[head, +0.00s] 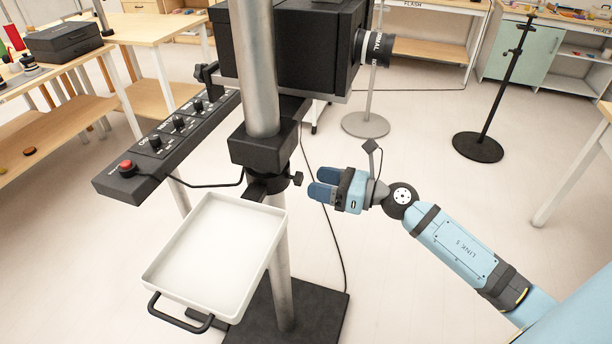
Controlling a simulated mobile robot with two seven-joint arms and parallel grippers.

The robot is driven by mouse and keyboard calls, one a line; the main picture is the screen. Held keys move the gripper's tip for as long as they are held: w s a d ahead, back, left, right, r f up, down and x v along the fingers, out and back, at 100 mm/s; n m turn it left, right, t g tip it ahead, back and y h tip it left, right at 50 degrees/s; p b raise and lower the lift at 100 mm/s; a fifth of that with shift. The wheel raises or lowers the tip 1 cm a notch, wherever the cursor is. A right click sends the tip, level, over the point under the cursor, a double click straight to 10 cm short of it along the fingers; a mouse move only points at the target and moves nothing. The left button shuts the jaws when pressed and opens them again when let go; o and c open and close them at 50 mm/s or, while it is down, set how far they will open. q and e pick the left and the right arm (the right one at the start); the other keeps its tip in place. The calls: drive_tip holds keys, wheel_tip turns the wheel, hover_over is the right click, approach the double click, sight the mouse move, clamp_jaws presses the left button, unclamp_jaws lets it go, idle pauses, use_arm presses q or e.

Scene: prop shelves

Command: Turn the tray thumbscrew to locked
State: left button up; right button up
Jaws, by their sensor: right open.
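The tray (215,250) is white, shallow and empty, with a black handle (180,313) at its front. It is held on a black clamp around the metal column. A small black thumbscrew (298,178) sticks out to the right of the clamp collar. Whether it is locked cannot be read. My right gripper (317,183) is just right of the thumbscrew, its blue fingers pointing left at it. The fingers are open, with nothing seen between them, and appear slightly apart from the thumbscrew. My left gripper is not in view.
A large black camera (300,50) with a lens sits above on the column (256,80). A black control box (165,145) with knobs and a red button is at the left, its cable hanging below. The black base plate (305,315) is on the floor.

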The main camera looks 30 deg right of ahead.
sight(302, 178)
drive_tip(key=shift+x, duration=1.9)
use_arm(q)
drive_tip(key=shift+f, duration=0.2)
use_arm(e)
drive_tip(key=c, duration=0.9)
use_arm(q)
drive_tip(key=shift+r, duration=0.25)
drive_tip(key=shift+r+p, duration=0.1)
drive_tip(key=shift+p, duration=0.2)
